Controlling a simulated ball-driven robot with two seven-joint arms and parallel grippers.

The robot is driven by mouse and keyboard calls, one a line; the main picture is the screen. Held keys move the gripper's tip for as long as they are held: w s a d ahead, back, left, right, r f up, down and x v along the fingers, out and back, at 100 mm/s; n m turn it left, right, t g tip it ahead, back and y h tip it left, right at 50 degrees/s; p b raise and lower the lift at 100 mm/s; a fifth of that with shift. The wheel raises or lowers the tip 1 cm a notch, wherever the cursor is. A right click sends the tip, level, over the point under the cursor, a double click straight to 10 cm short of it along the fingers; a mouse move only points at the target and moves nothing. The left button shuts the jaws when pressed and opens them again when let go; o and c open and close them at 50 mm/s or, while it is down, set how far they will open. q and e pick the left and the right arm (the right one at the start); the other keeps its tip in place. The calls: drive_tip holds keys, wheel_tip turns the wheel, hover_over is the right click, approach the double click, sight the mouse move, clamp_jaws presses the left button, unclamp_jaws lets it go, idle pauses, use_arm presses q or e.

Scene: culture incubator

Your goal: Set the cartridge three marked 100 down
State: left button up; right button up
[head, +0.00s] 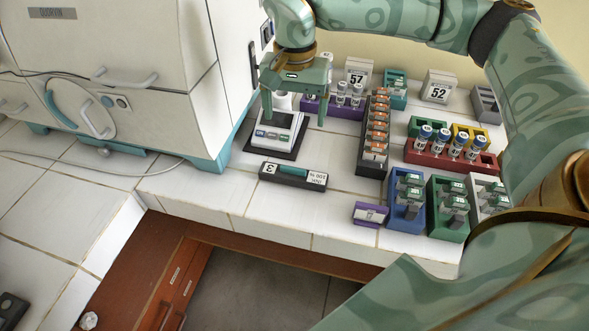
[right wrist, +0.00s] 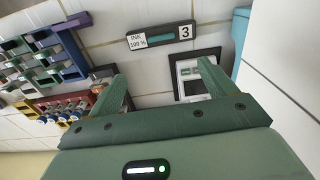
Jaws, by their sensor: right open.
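The cartridge three marked 100 (head: 293,176) is a dark bar with a teal strip and a white end label reading 3. It lies flat on the white tiled counter, in front of the black-based white device. In the right wrist view the cartridge (right wrist: 160,36) shows its "INK 100 %" label and the 3. My right gripper (head: 294,112) is open with nothing between its fingers, over the area of the white device and behind the cartridge, apart from it. In the right wrist view its spread fingers (right wrist: 163,78) point toward the counter. My left gripper is out of view.
The white device (head: 278,125) stands just behind the cartridge. A grey incubator (head: 120,60) is at left. A dark rack of orange-labelled items (head: 372,160), a red vial rack (head: 440,162) and blue and green racks (head: 407,212) stand right. A purple block (head: 370,214) sits near the front edge.

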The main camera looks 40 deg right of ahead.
drive_tip(key=b, duration=0.3)
hover_over(293, 168)
drive_tip(key=shift+m, duration=0.3)
drive_tip(key=f, duration=1)
drive_tip(key=shift+s+f, duration=0.25)
drive_tip(key=shift+f, duration=0.45)
drive_tip(key=f+b, duration=0.2)
drive_tip(key=f, duration=0.3)
drive_tip(key=shift+w+f, duration=0.1)
drive_tip(key=shift+w, duration=0.1)
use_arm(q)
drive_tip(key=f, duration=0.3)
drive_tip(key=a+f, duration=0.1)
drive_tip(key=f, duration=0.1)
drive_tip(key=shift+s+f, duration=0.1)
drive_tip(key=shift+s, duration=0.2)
use_arm(e)
drive_tip(key=c, duration=1.4)
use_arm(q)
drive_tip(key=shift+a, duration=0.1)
use_arm(e)
drive_tip(key=shift+r, duration=0.2)
